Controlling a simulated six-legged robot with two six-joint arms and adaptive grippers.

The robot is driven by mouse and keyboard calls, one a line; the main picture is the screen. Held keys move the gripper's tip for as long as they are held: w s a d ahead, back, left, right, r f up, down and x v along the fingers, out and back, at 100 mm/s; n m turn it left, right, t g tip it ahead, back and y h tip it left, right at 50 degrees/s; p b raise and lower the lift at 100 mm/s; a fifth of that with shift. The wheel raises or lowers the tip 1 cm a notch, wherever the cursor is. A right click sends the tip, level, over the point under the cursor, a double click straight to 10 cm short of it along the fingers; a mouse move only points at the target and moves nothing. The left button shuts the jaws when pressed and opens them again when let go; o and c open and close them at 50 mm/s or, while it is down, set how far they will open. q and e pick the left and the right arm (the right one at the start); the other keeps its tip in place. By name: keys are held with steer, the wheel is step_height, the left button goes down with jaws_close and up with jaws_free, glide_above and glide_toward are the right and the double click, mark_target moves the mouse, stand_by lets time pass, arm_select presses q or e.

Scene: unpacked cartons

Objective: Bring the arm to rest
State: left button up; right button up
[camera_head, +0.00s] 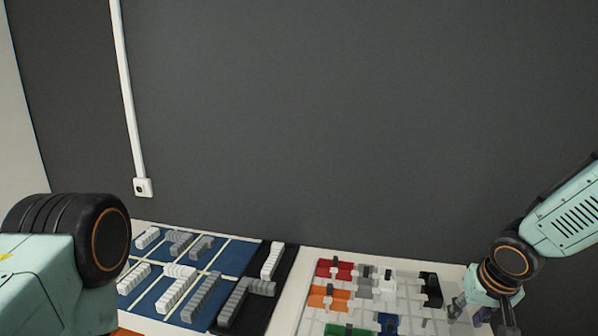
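My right arm comes in from the right edge. Its gripper (482,314) hangs at the bottom right, over the right side of a pale board. Its two fingers are spread apart and nothing shows between them; the lower part is cut off by the frame's bottom edge. A large dark joint and a pale green link of my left arm fill the lower left. My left gripper is out of view.
A blue panel (232,259) holds several grey and white ribbed pieces. Beside it, a pale board (312,314) carries red, orange, green, blue, grey and black blocks. Behind stands a dark grey wall (330,120) with a white conduit (128,95). The space before the wall is clear.

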steer(key=s+a+f+n+g+y, duration=0.1)
steer(key=s+a+f, duration=0.4)
steer(key=s+f, duration=0.2)
steer(key=s+a+f+g+y, duration=0.1)
steer(key=s+a+f+g, duration=0.1)
steer(key=s+a+f, duration=0.45)
steer(key=s+d+f+g+h, duration=0.1)
steer(key=s+f, duration=0.3)
steer(key=s, duration=0.6)
steer(key=s+d+f+h, duration=0.1)
steer(key=s+f, duration=0.2)
steer(key=s, duration=0.7)
arm_select(q)
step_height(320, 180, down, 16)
steer(key=b, duration=1.6)
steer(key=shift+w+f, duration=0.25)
arm_select(e)
step_height(320, 180, down, 16)
steer(key=shift+w+n, duration=0.25)
steer(key=shift+n, duration=0.15)
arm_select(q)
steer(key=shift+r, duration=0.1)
arm_select(e)
steer(key=shift+r, duration=0.1)
